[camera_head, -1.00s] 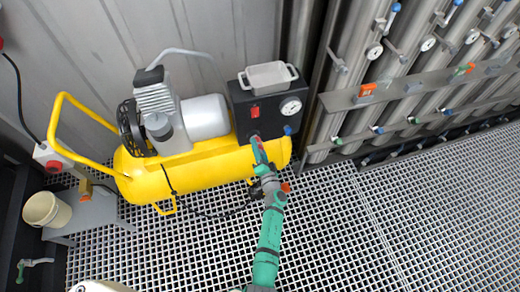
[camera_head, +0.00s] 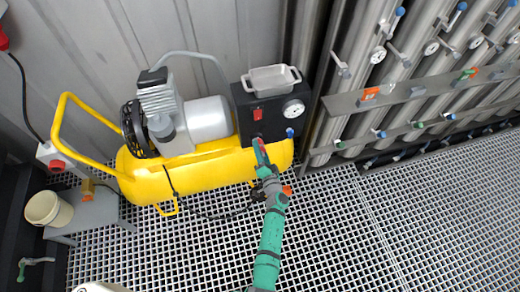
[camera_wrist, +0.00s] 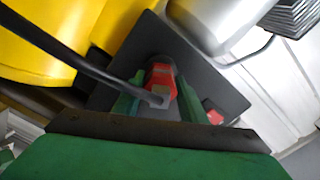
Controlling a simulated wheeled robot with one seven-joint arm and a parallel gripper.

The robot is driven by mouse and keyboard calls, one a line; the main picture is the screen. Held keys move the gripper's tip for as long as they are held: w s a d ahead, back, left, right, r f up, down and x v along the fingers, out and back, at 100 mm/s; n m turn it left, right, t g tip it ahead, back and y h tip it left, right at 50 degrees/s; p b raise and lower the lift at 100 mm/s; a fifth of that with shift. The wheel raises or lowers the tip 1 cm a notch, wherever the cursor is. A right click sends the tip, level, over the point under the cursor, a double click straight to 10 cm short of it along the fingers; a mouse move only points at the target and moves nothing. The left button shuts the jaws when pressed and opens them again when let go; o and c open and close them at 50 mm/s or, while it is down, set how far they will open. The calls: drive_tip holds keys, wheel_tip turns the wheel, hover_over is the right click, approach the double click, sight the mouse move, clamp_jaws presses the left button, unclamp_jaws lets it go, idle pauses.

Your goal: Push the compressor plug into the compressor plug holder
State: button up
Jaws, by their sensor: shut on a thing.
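My gripper (camera_head: 260,150) is at the lower front face of the black control box (camera_head: 243,112) on the yellow compressor (camera_head: 207,172). In the wrist view my gripper (camera_wrist: 165,95) has its green fingers on both sides of the red plug (camera_wrist: 161,76), shut on it. The plug points toward the dark panel (camera_wrist: 190,65). I cannot tell whether it touches the panel. The plug holder is not clearly visible; my gripper and the plug cover that spot.
The box carries a red switch (camera_head: 257,114), a gauge (camera_head: 293,109), a blue knob (camera_head: 289,132) and a grey tray (camera_head: 272,79) on top. Steel vessels with valves (camera_head: 400,70) stand to the right. A bucket (camera_head: 48,209) stands at left. The grating floor (camera_head: 370,225) is open at right.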

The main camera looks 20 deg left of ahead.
drive_tip(key=shift+w+a, duration=0.35)
drive_tip(key=shift+w, duration=0.1)
idle(0.4)
drive_tip(key=o, duration=1.5)
drive_tip(key=shift+d, duration=0.1)
